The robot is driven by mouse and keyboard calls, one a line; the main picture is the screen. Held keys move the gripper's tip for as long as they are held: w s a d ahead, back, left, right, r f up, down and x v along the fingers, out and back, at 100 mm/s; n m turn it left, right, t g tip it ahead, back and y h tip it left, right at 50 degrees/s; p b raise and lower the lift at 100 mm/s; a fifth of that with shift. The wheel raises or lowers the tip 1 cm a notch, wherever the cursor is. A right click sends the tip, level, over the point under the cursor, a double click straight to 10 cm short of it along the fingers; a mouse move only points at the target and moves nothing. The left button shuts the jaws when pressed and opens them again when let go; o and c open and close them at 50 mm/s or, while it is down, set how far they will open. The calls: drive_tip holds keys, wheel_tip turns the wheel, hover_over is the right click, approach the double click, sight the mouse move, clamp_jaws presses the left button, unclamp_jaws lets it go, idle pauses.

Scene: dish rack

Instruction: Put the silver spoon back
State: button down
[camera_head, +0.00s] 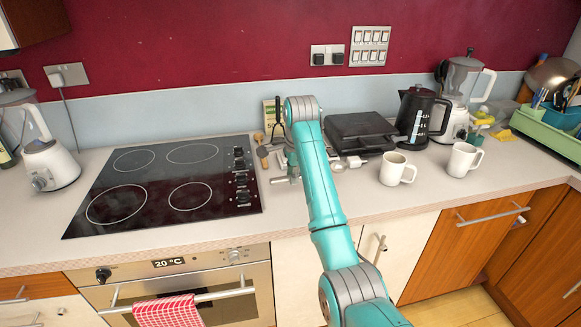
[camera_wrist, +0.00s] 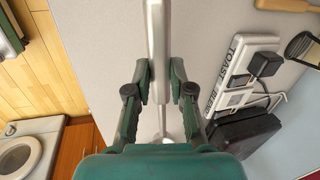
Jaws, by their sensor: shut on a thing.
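The silver spoon (camera_wrist: 157,45) shows in the wrist view as a long pale metal handle running up between the fingers. My gripper (camera_wrist: 159,80) is shut on it, with a dark green finger on each side. The lower part of the spoon is partly hidden by the gripper body. In the head view my gripper (camera_head: 292,172) is low over the counter, right of the cooktop, and is largely hidden by my arm. A green dish rack (camera_head: 548,133) with dishes and utensils stands at the far right of the counter.
The black cooktop (camera_head: 165,185) lies left of my gripper. A black sandwich maker (camera_head: 360,132), a kettle (camera_head: 421,115) and two white mugs (camera_head: 396,170) stand right of it. A power strip (camera_wrist: 240,70) lies close by. The counter's front strip is mostly clear.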

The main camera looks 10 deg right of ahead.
idle(0.5)
drive_tip(key=shift+s+x, duration=0.25)
drive_tip(key=shift+x, duration=0.8)
drive_tip(key=shift+s+x, duration=0.25)
drive_tip(key=shift+x, duration=0.75)
drive_tip(key=shift+s+x, duration=0.25)
drive_tip(key=shift+x, duration=0.8)
drive_tip(key=shift+f, duration=0.2)
drive_tip(key=c, duration=1.3)
unclamp_jaws()
drive_tip(key=shift+c, duration=0.2)
drive_tip(key=o, duration=0.6)
drive_tip(key=shift+c, duration=0.2)
drive_tip(key=shift+r, duration=0.1)
drive_tip(key=v, duration=0.7)
drive_tip(key=shift+r, duration=0.15)
